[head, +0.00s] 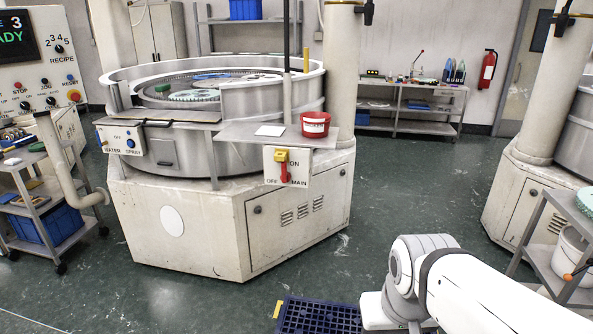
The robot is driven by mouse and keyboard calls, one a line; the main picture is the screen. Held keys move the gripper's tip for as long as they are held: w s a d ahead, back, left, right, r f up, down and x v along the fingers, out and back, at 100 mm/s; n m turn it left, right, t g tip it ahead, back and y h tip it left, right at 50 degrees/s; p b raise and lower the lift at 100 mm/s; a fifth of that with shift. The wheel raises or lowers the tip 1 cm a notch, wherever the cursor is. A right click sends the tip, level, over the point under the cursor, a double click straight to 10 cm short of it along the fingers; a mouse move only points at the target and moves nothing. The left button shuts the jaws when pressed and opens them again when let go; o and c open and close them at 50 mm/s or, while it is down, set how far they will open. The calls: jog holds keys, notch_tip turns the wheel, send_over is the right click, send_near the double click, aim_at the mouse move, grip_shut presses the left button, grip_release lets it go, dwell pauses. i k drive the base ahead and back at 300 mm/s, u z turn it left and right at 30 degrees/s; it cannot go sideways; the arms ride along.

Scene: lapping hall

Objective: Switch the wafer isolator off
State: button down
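A switch with a red handle (284,171) and a yellow part at its top sits on a white plate (302,167) on the front of the lapping machine (230,225). The plate reads ON at upper right, OFF at lower left and MAIN at lower right. The red handle hangs about upright, below the yellow part; its exact setting is too small to tell. No label with the word wafer is readable. My white arm reaches in from the lower right, well short of the switch. My gripper is not visible.
A red tub (315,125) stands on the shelf above the switch. A water spray box (121,139) is left of it. A control panel (40,55) and trolley are at far left. A blue grate (318,316) lies on the floor before the machine. Green floor is clear between.

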aim_at(285, 176)
jog(key=u, duration=0.05)
jog(key=i, duration=1)
jog(key=z, duration=0.05)
